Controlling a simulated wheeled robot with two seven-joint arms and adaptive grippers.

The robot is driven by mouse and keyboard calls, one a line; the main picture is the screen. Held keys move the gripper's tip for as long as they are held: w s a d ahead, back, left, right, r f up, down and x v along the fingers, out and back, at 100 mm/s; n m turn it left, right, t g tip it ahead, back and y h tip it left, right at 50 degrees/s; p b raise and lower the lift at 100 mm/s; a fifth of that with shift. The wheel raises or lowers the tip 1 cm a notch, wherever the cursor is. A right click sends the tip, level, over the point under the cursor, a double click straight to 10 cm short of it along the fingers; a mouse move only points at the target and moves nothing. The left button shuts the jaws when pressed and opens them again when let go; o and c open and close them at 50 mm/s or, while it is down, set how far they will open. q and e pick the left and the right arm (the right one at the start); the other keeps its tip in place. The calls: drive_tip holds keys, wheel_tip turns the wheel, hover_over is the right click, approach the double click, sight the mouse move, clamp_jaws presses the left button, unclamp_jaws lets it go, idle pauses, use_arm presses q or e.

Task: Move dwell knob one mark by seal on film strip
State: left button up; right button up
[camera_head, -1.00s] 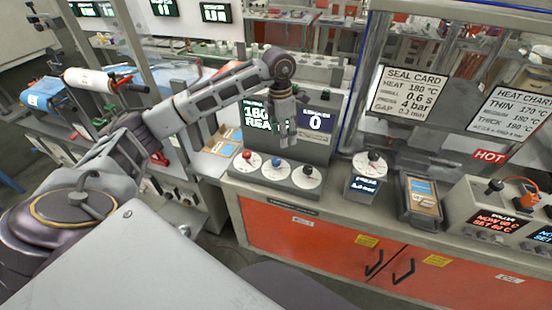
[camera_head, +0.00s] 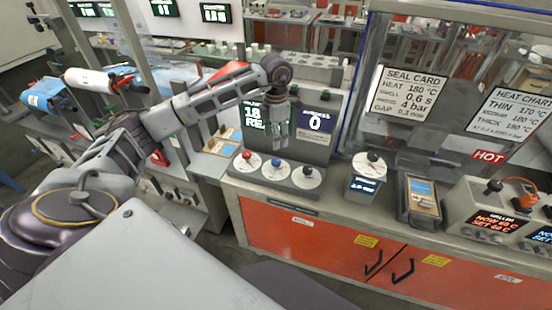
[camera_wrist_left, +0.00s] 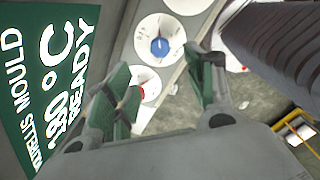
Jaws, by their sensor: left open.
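Three white dials sit in a row on the grey control box: a red knob (camera_head: 247,154), a blue knob (camera_head: 276,162) and a black knob (camera_head: 307,171). Their labels are too small to read, so I cannot tell which is dwell. My left gripper (camera_head: 277,139) points down just above and behind the blue and red knobs, apart from them. In the wrist view its green-padded fingers (camera_wrist_left: 165,92) are spread and empty. The blue knob (camera_wrist_left: 159,45) shows beyond them, and the red knob (camera_wrist_left: 141,93) is partly covered by a finger. My right gripper is not in view.
A display (camera_head: 255,116) and a counter screen (camera_head: 316,122) stand close behind the gripper. A seal card (camera_head: 405,92) hangs on the glass guard. A separate black-knobbed dial (camera_head: 372,158) and a HOT sign (camera_head: 489,157) lie to the right.

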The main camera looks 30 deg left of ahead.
sight(276, 161)
use_arm(q)
wheel_tip(276, 161, down, 10)
drive_tip(key=shift+r+p, duration=0.1)
drive_tip(key=shift+p, duration=0.75)
drive_tip(key=shift+f, duration=0.75)
drive_tip(key=shift+c, duration=0.2)
drive_tip(key=c, duration=1)
